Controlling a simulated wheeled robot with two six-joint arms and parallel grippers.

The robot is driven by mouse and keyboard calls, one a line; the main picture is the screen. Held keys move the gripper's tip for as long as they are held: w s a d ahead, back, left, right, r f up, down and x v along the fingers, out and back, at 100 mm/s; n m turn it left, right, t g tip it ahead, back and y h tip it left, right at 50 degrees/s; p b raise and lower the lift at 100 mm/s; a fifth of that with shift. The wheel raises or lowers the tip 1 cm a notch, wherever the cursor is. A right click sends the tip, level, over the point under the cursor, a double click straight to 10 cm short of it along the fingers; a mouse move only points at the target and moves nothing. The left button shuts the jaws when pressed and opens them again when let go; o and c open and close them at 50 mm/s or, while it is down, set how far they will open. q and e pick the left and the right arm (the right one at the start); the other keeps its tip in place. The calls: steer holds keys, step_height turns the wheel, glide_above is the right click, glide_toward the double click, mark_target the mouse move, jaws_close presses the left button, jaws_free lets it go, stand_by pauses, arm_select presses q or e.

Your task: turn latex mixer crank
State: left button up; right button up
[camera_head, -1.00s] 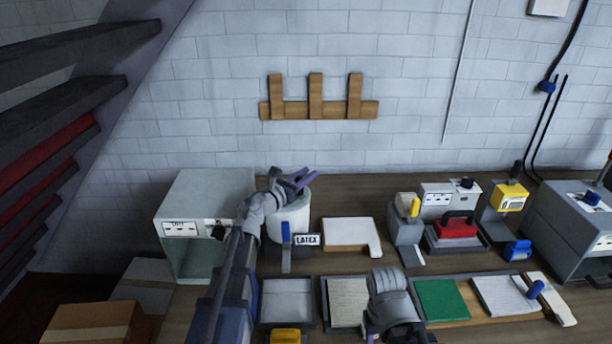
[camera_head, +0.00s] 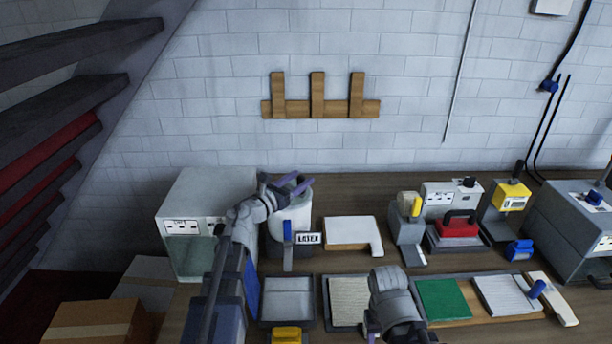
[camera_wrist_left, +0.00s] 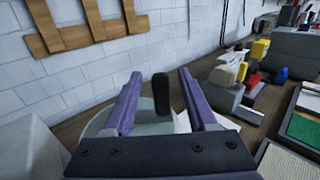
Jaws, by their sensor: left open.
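The latex mixer is a pale round bucket (camera_head: 295,218) behind a black-on-white LATEX label (camera_head: 309,238), with a blue-handled tool (camera_head: 287,232) at its front. My left gripper (camera_head: 296,185) is above the bucket's top, its purple fingers apart. In the left wrist view, the dark upright crank knob (camera_wrist_left: 161,94) stands in the gap between the open fingers of my left gripper (camera_wrist_left: 160,84). I cannot tell whether either finger touches it. The rest of the crank is hidden by the gripper. My right gripper's wrist (camera_head: 390,300) is at the bottom middle; its fingers are mostly out of sight.
A grey box-like machine (camera_head: 203,190) stands left of the bucket. A white-topped block (camera_head: 350,232) lies to its right, with a grey tool with a yellow part (camera_head: 409,228) beyond. A grey tray (camera_head: 287,284) lies in front. A wooden rack (camera_head: 318,109) is on the wall.

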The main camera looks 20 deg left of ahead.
arm_select(q)
steer(key=shift+v, duration=1.8)
steer(key=shift+f, duration=0.1)
arm_select(e)
steer(key=shift+s, duration=0.1)
